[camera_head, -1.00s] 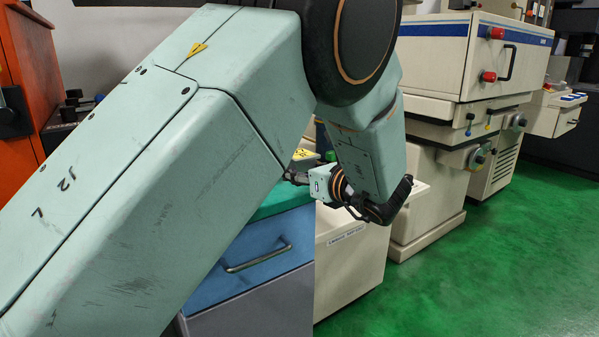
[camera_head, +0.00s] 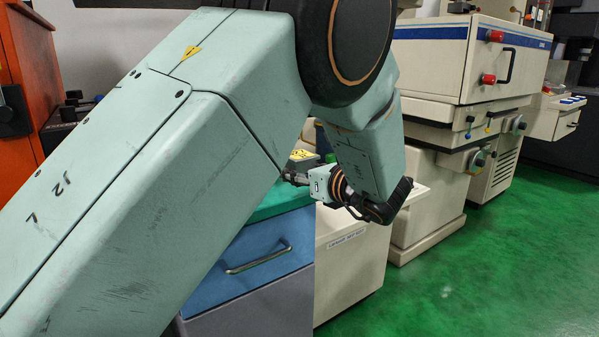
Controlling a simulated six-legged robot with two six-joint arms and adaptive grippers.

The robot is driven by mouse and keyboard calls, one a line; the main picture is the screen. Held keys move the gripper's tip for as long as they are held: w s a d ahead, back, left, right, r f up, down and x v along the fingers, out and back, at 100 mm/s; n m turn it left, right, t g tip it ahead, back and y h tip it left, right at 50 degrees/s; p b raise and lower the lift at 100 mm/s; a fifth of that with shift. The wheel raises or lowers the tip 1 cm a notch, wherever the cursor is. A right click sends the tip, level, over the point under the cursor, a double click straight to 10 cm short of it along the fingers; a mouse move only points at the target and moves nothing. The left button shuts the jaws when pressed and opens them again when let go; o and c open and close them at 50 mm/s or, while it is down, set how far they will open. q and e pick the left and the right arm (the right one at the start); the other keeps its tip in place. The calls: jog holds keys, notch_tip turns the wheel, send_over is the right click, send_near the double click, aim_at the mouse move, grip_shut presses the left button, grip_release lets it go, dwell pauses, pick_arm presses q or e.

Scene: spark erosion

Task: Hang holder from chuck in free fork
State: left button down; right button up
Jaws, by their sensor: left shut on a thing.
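My left arm crosses the view from the lower left, and its gripper (camera_head: 295,178) hangs beyond the elbow, pointing left just above the green top of the blue cabinet. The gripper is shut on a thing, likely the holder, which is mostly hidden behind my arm. Its shape and tilt cannot be made out. I cannot make out the chuck or a free fork. My right gripper is out of view.
The blue drawer cabinet (camera_head: 262,262) with a green top (camera_head: 285,199) stands below the gripper. A cream machine (camera_head: 432,62) with red knobs stands behind at the right. An orange cabinet (camera_head: 28,60) is at the far left. Green floor (camera_head: 480,270) lies clear at the lower right.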

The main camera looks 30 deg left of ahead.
pick_arm(q)
jog(key=shift+a, duration=0.1)
jog(key=shift+r+b+x, duration=0.15)
jog(key=shift+b+x, duration=0.5)
jog(key=shift+x, duration=0.4)
jog(key=shift+r+b+x, duration=0.2)
jog(key=shift+b+x, duration=0.4)
jog(key=shift+x, duration=0.45)
jog(key=shift+w, duration=0.1)
jog(key=shift+b, duration=0.45)
jog(key=shift+a, duration=0.2)
jog(key=shift+r+b+x, duration=0.15)
jog(key=shift+b+x, duration=0.3)
jog(key=shift+x, duration=0.55)
jog(key=shift+r+b+x, duration=0.15)
jog(key=shift+b+x, duration=0.3)
jog(key=shift+x, duration=0.55)
jog(key=shift+w+a, duration=0.15)
jog(key=shift+a, duration=0.15)
